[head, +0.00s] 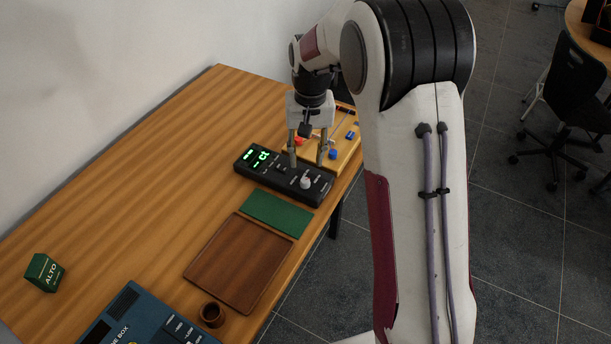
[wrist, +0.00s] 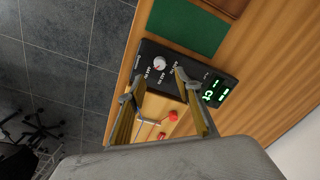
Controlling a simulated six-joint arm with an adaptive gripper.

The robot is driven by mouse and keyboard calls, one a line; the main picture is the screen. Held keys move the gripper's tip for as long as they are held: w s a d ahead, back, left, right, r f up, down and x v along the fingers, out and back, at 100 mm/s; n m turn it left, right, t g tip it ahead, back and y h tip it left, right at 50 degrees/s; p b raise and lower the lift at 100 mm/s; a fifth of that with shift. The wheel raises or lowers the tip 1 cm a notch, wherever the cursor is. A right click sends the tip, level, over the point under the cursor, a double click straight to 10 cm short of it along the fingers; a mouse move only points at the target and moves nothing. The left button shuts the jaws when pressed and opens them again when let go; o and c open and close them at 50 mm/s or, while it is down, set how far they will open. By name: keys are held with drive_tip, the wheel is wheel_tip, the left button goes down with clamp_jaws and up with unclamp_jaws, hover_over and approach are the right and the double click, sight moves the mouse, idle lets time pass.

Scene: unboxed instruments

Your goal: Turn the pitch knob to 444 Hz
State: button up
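A black tuner box (head: 270,168) lies on the wooden table, with lit green digits on its display (head: 262,156). A white round knob (head: 306,183) stands on its top near the right end. In the wrist view the knob (wrist: 159,62) has small white Hz labels beside it; its pointer setting is too small to tell. My gripper (head: 306,164) is open, pointing down over the box, its fingers apart and empty. In the wrist view my gripper (wrist: 156,86) has its fingertips near the knob but not visibly around it.
A yellow board (head: 349,157) with red and blue pieces lies just behind the tuner. A green cloth (head: 275,213), brown tray (head: 240,262), small brown cup (head: 212,314), blue box (head: 140,318) and green ALTO block (head: 44,272) lie nearer. The table's left middle is clear.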

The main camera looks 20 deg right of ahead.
sight(305, 180)
drive_tip(key=shift+f, duration=0.15)
drive_tip(key=shift+a+f, duration=0.15)
drive_tip(key=shift+f, duration=3.6)
clamp_jaws()
